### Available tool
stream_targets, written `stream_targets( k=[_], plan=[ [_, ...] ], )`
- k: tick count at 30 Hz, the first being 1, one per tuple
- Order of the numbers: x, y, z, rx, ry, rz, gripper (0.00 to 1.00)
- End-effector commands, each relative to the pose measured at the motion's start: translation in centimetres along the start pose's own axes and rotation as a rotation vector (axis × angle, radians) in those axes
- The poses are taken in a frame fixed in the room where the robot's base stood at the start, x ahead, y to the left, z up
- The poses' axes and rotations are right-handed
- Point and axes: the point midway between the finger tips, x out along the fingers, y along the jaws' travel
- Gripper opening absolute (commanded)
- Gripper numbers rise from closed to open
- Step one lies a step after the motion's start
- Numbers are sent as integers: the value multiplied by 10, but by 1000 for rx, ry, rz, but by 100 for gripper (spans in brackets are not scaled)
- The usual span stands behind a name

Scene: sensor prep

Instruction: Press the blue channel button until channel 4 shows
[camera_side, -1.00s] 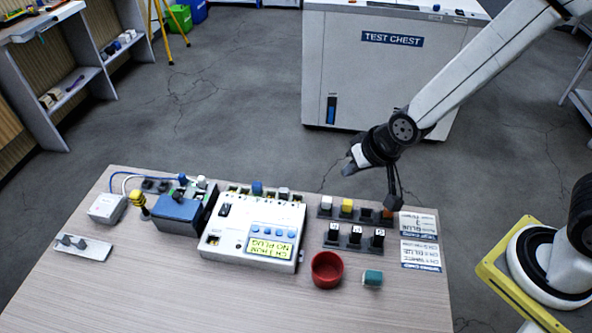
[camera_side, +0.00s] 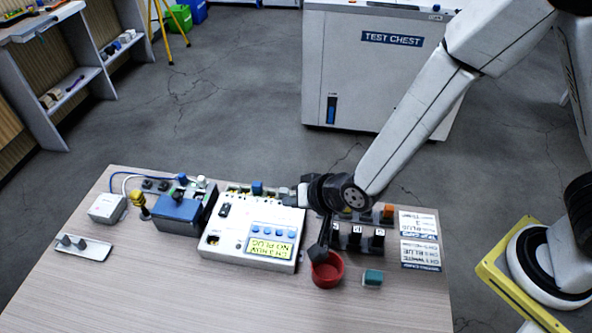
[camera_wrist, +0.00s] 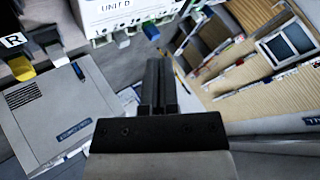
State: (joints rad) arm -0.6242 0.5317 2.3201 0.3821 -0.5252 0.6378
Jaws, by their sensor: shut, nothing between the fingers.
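The white control unit (camera_side: 232,241) sits mid-table in the side view. A row of small blue buttons (camera_side: 266,230) is on its face, above a lit yellow display (camera_side: 270,247). The display's second line reads NO PLUG; its first line seems to start with CH 3 but is hard to read. A blue knob-like piece (camera_side: 257,187) stands at the unit's back edge. My gripper (camera_side: 319,252) is shut and empty, pointing down right of the unit, its tips overlapping the red cup's rim in the picture. Its closed fingers (camera_wrist: 157,88) show in the wrist view, where no button is visible.
A red cup (camera_side: 328,276) and a teal block (camera_side: 373,278) stand right of the unit. Racks of small blocks (camera_side: 356,240) and printed cards (camera_side: 420,254) lie farther right. A blue box (camera_side: 178,214) with cables is left. The table's front is clear.

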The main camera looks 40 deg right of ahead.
Motion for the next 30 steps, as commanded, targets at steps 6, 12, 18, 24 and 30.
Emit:
stream_targets(
  k=[6, 12, 18, 24, 30],
  plan=[
    [1, 1, 1, -1, 0, 1, 0],
    [8, 6, 6, -2, -1, 3, 0],
    [20, 15, 15, -3, -2, 3, 0],
    [35, 26, 25, -3, -2, 3, 0],
    [48, 36, 35, -2, -2, 3, 0]
  ],
)
